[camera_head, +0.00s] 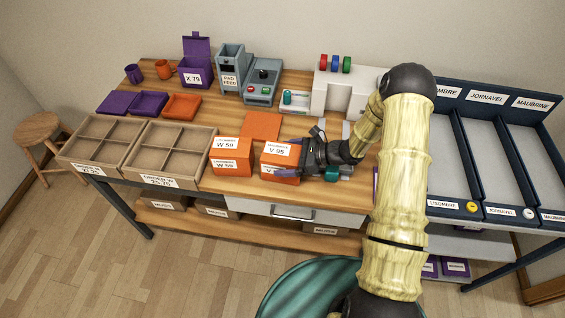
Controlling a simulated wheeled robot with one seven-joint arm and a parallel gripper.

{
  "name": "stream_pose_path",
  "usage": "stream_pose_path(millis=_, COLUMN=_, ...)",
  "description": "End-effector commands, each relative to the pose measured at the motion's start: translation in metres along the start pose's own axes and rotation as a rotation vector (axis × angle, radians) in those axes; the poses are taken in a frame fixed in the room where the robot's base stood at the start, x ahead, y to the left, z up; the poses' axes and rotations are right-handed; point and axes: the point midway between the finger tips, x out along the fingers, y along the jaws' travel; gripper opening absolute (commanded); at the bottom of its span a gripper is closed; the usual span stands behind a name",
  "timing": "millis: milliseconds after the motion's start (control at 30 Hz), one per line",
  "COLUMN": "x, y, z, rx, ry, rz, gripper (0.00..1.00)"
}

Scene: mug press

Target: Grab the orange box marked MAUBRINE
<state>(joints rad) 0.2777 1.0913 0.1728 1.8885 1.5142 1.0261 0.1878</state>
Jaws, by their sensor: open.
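Two orange boxes stand near the front edge of the wooden table. The right box (282,168) has a white label reading V 95. The left box (232,160) has labels reading W 59. The small name lines on both are too small to read, so I cannot tell which is marked MAUBRINE. My gripper (300,158) is open at the right side of the V 95 box, its dark fingers pointing left and overlapping the box's right edge. I cannot tell whether it touches the box. The gripper hides part of that side.
Divided cardboard trays (180,150) stand left of the boxes. An orange panel (261,127) lies behind them. A purple box (197,72), grey machines (262,85) and a white machine (335,92) stand farther back. Dark lanes (490,212), one labelled MAUBRINE, are at right.

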Motion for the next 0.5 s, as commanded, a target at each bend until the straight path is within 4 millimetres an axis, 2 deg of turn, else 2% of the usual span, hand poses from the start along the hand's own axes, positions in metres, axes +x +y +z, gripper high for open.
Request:
stream_pose_path(millis=200, x=-0.0002, y=0.0001, z=0.0001, rx=0.0, ry=0.0, rz=0.0, gripper=0.98)
stream_pose_path(millis=467, x=-0.0003, y=0.0, z=0.0001, rx=0.0, ry=0.0, rz=0.0, gripper=0.47)
stream_pose_path(millis=500, x=-0.0003, y=-0.0001, z=0.0008, rx=-0.001, ry=-0.001, rz=0.0, gripper=0.46)
